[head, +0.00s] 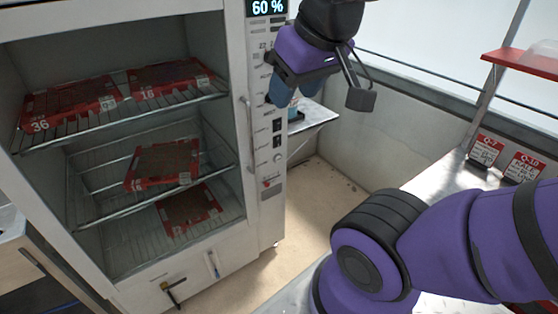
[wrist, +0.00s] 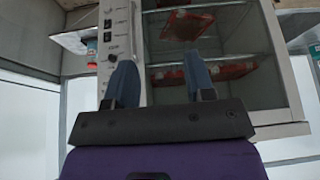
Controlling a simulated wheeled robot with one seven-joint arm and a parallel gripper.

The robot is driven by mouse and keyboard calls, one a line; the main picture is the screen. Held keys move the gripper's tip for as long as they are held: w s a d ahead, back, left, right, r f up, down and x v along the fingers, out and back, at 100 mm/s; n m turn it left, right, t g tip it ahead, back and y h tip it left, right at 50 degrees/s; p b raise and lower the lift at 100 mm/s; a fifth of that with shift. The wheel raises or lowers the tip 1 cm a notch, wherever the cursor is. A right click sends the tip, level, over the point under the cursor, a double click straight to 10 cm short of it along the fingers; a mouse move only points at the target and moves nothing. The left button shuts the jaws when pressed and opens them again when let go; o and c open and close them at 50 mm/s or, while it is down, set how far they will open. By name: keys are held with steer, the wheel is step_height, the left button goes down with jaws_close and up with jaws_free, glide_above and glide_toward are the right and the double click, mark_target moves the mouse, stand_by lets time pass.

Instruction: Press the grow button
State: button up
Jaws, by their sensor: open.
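The control panel (head: 269,205) is a narrow light strip on the right front of the cabinet. It carries black switches (head: 277,126), a round knob (head: 278,158) and a small red control (head: 267,183). The labels are too small to read, so I cannot tell which control is the grow button. The panel also shows at the upper left of the wrist view (wrist: 122,30). My gripper (head: 277,92) is in front of the upper panel and hides part of it. In the wrist view its two blue fingers (wrist: 160,78) are apart with nothing between them.
A vertical handle (head: 247,120) stands left of the panel. A display (head: 266,7) reads 60 %. A metal bench (head: 445,180) with red cards (head: 486,149) is at right.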

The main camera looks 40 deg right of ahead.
jaws_close()
stand_by(1.4)
